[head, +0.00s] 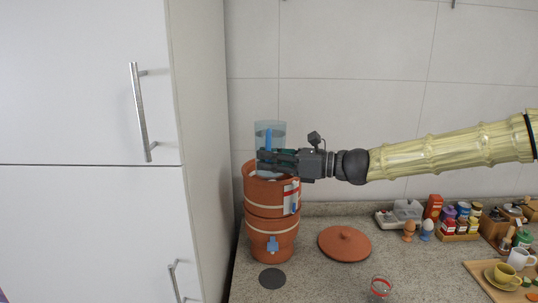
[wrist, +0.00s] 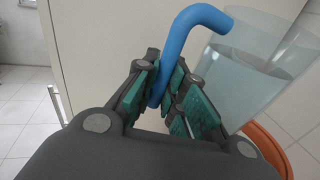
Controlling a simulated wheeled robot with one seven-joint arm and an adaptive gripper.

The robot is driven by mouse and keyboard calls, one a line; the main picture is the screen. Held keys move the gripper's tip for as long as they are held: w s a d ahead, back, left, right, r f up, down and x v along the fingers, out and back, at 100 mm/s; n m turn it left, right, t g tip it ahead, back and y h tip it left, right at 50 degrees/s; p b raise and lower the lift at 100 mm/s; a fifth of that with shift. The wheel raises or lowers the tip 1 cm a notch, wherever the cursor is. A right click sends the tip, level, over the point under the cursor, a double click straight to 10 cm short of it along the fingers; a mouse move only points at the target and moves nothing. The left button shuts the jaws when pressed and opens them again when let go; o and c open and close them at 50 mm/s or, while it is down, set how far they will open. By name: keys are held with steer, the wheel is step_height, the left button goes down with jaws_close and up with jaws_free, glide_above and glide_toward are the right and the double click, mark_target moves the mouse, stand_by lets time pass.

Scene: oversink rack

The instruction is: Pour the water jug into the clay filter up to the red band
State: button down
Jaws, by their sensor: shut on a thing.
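The clear water jug (head: 271,133) with a blue handle stands above the mouth of the clay filter in the head view. My gripper (head: 268,159) is shut on its blue handle (wrist: 199,26). In the wrist view the jug (wrist: 255,65) holds water and looks tilted, but the camera is tilted too. The fingers (wrist: 165,95) close around the lower part of the handle. The terracotta clay filter (head: 264,225) stands on the counter with its top open. A level strip with a red mark (head: 291,197) is on its upper right side. The water inside the filter is hidden.
The clay lid (head: 344,243) lies on the counter (head: 320,280) right of the filter. A small glass with a red rim (head: 381,287) stands in front. Egg cups, spice jars (head: 460,220) and cups crowd the right. A tall white cabinet (head: 90,200) stands close on the left.

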steer(key=shift+s+r+m+p, duration=0.1)
steer(key=shift+r+m+p, duration=0.3)
steer(key=shift+p, duration=0.5)
steer(key=f+m+p, duration=0.1)
steer(key=p, duration=0.1)
steer(key=s+f+m+p, duration=0.1)
steer(key=f+m+p, duration=0.1)
steer(key=p, duration=0.1)
steer(key=shift+s+a+g+h+p, duration=0.1)
steer(key=shift+s+g+h+p, duration=0.05)
steer(key=shift+g+h+p, duration=0.2)
steer(key=shift+r+m+p, duration=0.15)
steer(key=shift+m+p, duration=0.15)
steer(key=shift+p, duration=0.15)
steer(key=shift+s+f+p, duration=0.1)
steer(key=shift+f+p, duration=0.1)
steer(key=shift+p, duration=0.1)
steer(key=shift+r+m+p, duration=0.1)
steer(key=shift+m+p, duration=0.5)
steer(key=shift+p, duration=0.65)
stand_by(0.8)
stand_by(0.4)
steer(key=shift+w+r+m+g+h, duration=0.25)
steer(key=shift+m+g, duration=0.2)
steer(key=shift+m, duration=0.35)
stand_by(2.2)
